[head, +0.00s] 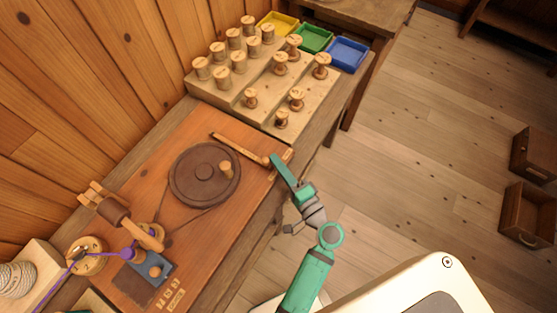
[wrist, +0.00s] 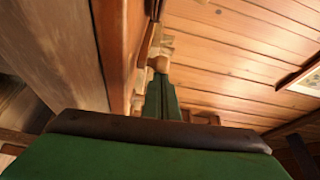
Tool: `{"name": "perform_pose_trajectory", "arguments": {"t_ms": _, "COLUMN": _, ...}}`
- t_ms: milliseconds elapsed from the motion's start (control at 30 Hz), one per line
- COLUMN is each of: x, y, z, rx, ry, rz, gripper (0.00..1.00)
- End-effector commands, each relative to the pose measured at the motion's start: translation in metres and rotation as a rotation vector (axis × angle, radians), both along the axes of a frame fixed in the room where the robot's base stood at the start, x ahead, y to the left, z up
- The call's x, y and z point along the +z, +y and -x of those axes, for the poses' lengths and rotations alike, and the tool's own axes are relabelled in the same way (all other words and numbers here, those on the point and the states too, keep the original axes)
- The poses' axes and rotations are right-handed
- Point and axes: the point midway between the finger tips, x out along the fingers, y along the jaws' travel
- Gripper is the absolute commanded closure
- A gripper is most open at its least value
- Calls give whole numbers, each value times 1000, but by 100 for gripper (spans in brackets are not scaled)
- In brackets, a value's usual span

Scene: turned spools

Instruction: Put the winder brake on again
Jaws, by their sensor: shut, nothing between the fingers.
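The winder is a dark round wheel (head: 205,175) with a wooden crank knob, set on a reddish wooden board. A slim wooden lever, which looks like the brake (head: 238,148), lies along the wheel's far right side; I cannot tell whether it touches the rim. My gripper (head: 274,158) is at the lever's right end, by the board's right edge. Its green fingers are shut with nothing between them. In the wrist view the closed fingers (wrist: 162,98) point at a rounded wooden knob (wrist: 160,64) just beyond their tips; contact is unclear.
A stepped wooden rack (head: 235,97) of several spools stands behind the board, with yellow, green and blue trays (head: 347,54) beyond. A purple thread runs past a blue block (head: 150,272) at lower left. A plank wall borders the left; open floor lies right.

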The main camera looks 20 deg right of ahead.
Motion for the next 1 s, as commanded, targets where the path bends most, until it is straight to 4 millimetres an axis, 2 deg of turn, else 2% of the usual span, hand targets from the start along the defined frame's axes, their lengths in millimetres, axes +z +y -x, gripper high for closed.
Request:
{"name": "perform_pose_trajectory", "arguments": {"t_ms": 33, "x": -2, "y": 13, "z": -1, "rx": 31, "ry": 3, "rz": -9, "gripper": 100}}
{"name": "perform_pose_trajectory", "arguments": {"t_ms": 233, "x": -2, "y": 11, "z": -3, "rx": 33, "ry": 2, "rz": -9, "gripper": 100}}
{"name": "perform_pose_trajectory", "arguments": {"t_ms": 367, "x": -1, "y": -1, "z": -7, "rx": 30, "ry": 1, "rz": -6, "gripper": 100}}
{"name": "perform_pose_trajectory", "arguments": {"t_ms": 567, "x": 2, "y": -32, "z": -15, "rx": 13, "ry": 0, "rz": -2, "gripper": 100}}
{"name": "perform_pose_trajectory", "arguments": {"t_ms": 1000, "x": 0, "y": -40, "z": 62, "rx": 6, "ry": 2, "rz": -3, "gripper": 100}}
